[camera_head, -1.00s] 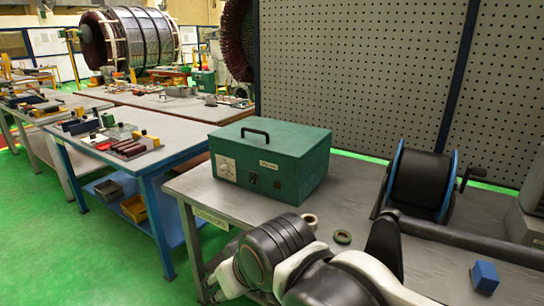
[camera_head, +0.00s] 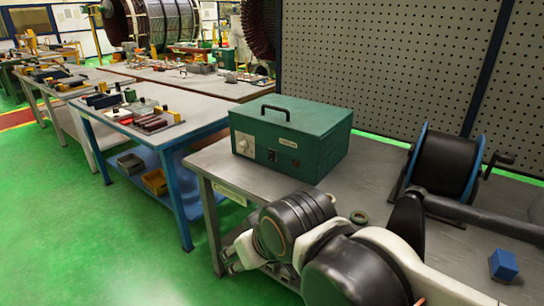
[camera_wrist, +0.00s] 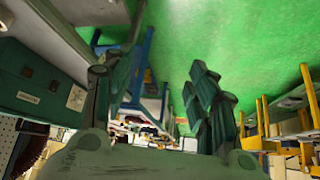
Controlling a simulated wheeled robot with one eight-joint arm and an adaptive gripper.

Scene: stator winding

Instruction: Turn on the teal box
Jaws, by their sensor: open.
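The teal box (camera_head: 318,143) is a green metal case with a black top handle. It sits upright on a grey metal bench. Its front has a white dial plate (camera_head: 244,144) at the left, a small dark switch (camera_head: 272,155) near the middle and a label. The switch's position is too small to tell. In the wrist view the box (camera_wrist: 38,68) is at the left, turned over in the picture. My gripper (camera_wrist: 160,78) is open with nothing between its fingers, apart from the box and to its right in that view. In the head view my arm is in front of the bench.
The grey bench (camera_head: 228,178) also bears a black reel (camera_head: 444,160) with a crank, a small ring (camera_head: 358,217) and a blue block (camera_head: 503,265). A blue-legged table (camera_head: 180,125) with tools stands left. A perforated panel (camera_head: 390,60) is behind. Green floor is clear at front left.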

